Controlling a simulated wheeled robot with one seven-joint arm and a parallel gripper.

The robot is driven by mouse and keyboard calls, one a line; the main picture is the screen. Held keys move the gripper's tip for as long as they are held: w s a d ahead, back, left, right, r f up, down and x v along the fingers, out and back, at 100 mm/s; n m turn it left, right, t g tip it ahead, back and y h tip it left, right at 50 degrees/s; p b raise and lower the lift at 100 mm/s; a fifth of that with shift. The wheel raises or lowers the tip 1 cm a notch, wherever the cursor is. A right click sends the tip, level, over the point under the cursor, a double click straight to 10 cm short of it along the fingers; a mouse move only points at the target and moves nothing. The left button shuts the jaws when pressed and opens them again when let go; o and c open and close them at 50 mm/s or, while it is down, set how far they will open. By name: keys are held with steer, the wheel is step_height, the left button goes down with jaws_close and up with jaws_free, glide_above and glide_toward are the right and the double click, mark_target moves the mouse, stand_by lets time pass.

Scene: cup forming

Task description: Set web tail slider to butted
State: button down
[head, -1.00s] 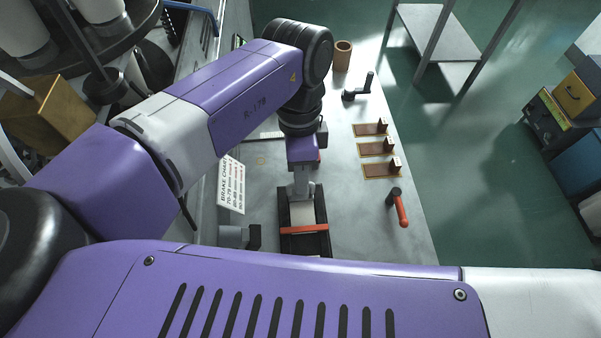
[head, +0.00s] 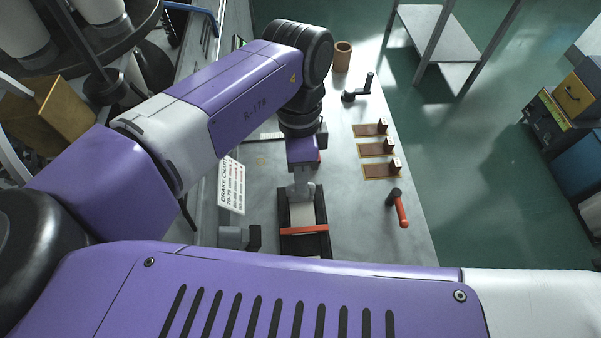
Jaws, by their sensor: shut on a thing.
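My gripper (head: 302,188) points down at the far end of a dark-railed fixture (head: 324,215) on the grey bench. It is shut on a small grey piece there, which appears to be the web tail slider; the fingers and wrist largely hide it. A pale strip (head: 302,214) lies between the dark rails, running from below my gripper toward a red bar (head: 304,230). The red bar crosses the fixture. My forearm hides the fixture's near end. I cannot make out any slider markings or the strip's exact edge contact.
A brake chart (head: 232,186) lies left of the fixture, with a dark grey block (head: 238,237) below it. A brown cup (head: 342,56) stands farther back.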

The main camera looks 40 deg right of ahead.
mark_target(303, 215)
steer(key=shift+s, duration=0.1)
stand_by(0.5)
steer(key=shift+s+a+p, duration=0.25)
steer(key=shift+s+a, duration=0.45)
steer(key=shift+s, duration=0.3)
steer(key=shift+s+a+p, duration=0.2)
steer(key=shift+s+a, duration=0.5)
steer(key=shift+s, duration=0.3)
steer(key=c, duration=1.5)
jaws_free()
steer(key=shift+a, duration=0.1)
steer(key=r+p, duration=0.2)
steer(key=w+r+p, duration=0.1)
steer(key=r+p, duration=0.2)
steer(key=d+r+p, duration=0.1)
steer(key=r+p, duration=0.1)
steer(key=shift+w+r, duration=0.15)
steer(key=shift+r, duration=0.2)
